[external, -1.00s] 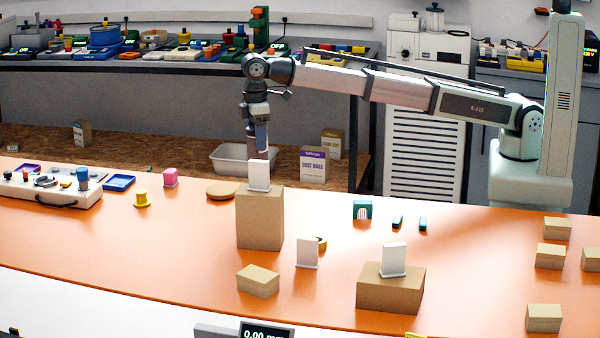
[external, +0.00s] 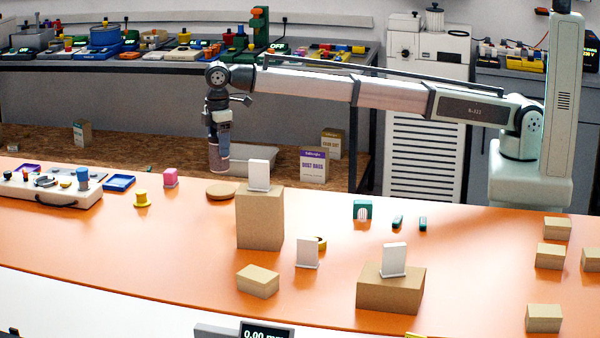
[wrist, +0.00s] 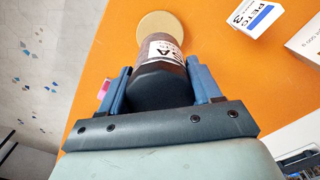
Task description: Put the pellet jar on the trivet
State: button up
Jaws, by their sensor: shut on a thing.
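My gripper (external: 220,122) points down and is shut on the pellet jar (external: 218,154), a brownish cylinder with a dark end and a white label. The trivet (external: 221,190) is a flat round tan disc on the orange table, bare on top. In the external view the jar hangs just above the trivet's picture position, with a gap between them. In the wrist view the jar (wrist: 165,85) sits between two blue fingers, and the trivet (wrist: 160,24) shows beyond its far end, partly hidden by it.
A tall cardboard box (external: 260,222) with a white card (external: 259,175) on top stands right of the trivet. A lower box (external: 390,293) with a card stands at front right.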

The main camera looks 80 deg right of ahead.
aim_at(220, 164)
jog(key=shift+f, duration=2.95)
jog(key=shift+f, duration=0.1)
jog(key=o, duration=1.2)
notch_tip(220, 164, up, 12)
jog(key=shift+r, duration=0.15)
